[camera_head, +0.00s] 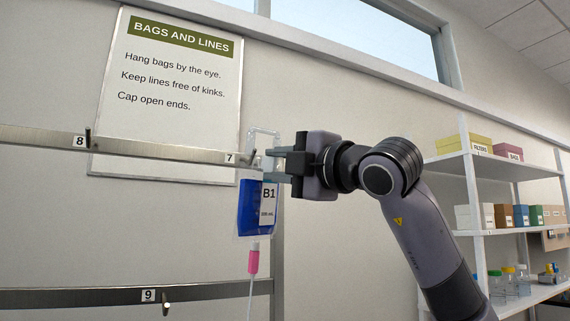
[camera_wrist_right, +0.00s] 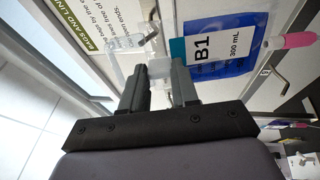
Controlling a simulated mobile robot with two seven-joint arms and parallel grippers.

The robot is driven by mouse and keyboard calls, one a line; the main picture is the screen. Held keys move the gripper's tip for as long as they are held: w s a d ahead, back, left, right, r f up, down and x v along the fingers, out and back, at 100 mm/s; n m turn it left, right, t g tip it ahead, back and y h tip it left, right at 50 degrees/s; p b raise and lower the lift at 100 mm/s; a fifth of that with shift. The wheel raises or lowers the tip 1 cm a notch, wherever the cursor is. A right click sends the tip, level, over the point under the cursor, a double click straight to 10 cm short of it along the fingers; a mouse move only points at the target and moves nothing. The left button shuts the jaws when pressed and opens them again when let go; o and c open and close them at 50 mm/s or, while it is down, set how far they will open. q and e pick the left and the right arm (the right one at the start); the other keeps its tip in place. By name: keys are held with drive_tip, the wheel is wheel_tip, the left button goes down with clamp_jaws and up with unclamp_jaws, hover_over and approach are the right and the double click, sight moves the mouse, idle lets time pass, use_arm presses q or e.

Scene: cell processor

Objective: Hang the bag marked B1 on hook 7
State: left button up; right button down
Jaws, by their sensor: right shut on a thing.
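The bag marked B1 (camera_head: 248,207) is a clear pouch with blue liquid, a white label and a pink port with a line below. It hangs upright just below the end of the upper rail, by the label 7. My right gripper (camera_head: 275,158) comes from the right and is shut on the bag's clear top part. Hook 7 (camera_head: 252,158) is right beside the bag's top; I cannot tell whether the eye is around it. In the right wrist view, the bag (camera_wrist_right: 238,50) lies beyond the fingers (camera_wrist_right: 158,85). My left gripper is not in view.
The upper rail (camera_head: 160,148) also carries hook 8 (camera_head: 88,138); a lower rail (camera_head: 90,299) carries hook 9 (camera_head: 165,302). A sign (camera_head: 170,95) is on the wall behind. Shelves (camera_head: 490,232) with boxes and bottles stand at the right.

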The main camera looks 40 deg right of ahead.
sight(262, 190)
drive_tip(key=shift+w+d+f+p, duration=0.1)
drive_tip(key=shift+w+d+p, duration=0.25)
drive_tip(key=shift+w, duration=0.5)
drive_tip(key=shift+w+d+p, duration=0.1)
drive_tip(key=shift+w+p, duration=0.4)
drive_tip(key=shift+w, duration=0.4)
drive_tip(key=shift+w+d+f+p, duration=0.1)
drive_tip(key=shift+w+d+p, duration=0.25)
drive_tip(key=shift+w, duration=0.5)
drive_tip(key=shift+w+f+b, duration=0.55)
drive_tip(key=shift+f+b, duration=0.05)
drive_tip(key=shift+f, duration=0.05)
drive_tip(key=shift+w+d+f+b, duration=0.1)
drive_tip(key=shift+w+f+b, duration=0.45)
drive_tip(key=shift+b, duration=0.1)
drive_tip(key=shift+f+b, duration=0.25)
drive_tip(key=shift+b, duration=0.2)
drive_tip(key=shift+c, duration=1.5)
unclamp_jaws()
